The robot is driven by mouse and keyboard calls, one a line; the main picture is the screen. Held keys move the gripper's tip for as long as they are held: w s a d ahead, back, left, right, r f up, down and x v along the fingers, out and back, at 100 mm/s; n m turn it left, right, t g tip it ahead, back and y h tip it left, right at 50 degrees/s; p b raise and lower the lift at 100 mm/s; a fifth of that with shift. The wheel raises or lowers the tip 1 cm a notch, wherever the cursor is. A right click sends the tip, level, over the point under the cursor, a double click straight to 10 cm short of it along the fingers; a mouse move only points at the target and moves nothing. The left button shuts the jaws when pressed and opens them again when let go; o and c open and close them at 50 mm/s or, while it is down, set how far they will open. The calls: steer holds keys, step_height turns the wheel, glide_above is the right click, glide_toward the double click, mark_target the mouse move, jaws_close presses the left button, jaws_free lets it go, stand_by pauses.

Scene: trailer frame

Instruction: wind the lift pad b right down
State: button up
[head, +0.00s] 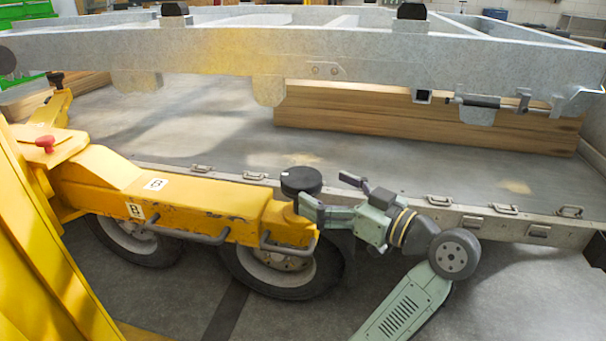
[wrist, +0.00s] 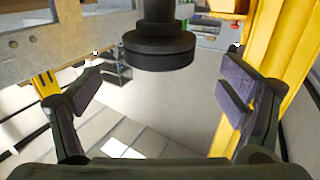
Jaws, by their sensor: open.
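Lift pad b is a black round pad (head: 301,181) on the end of a yellow lift arm (head: 200,205) marked B. Its flat top faces up, visibly below the galvanised trailer frame (head: 300,55) in the head view. My gripper (head: 331,194) is open and empty, just right of the pad, fingers pointing towards it. In the wrist view the pad (wrist: 158,50) lies across the gap between the spread fingers of my gripper (wrist: 163,88), towards the top of the picture. No finger visibly touches it. The pad's lower part is partly hidden by the arm end in the head view.
A yellow lift post (head: 45,230) stands at the left, with a red knob (head: 45,143) near it. Black tyres (head: 282,268) sit under the lift arm. A low metal rail with latches (head: 480,218) runs behind my gripper. Timber beams (head: 420,120) lie farther back.

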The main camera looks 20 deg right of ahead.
mark_target(286, 170)
steer(key=p+x, duration=0.1)
steer(key=x, duration=0.5)
steer(key=shift+w+a, duration=0.15)
steer(key=shift+w, duration=0.2)
steer(key=shift+c, duration=0.6)
steer(key=c, duration=1.1)
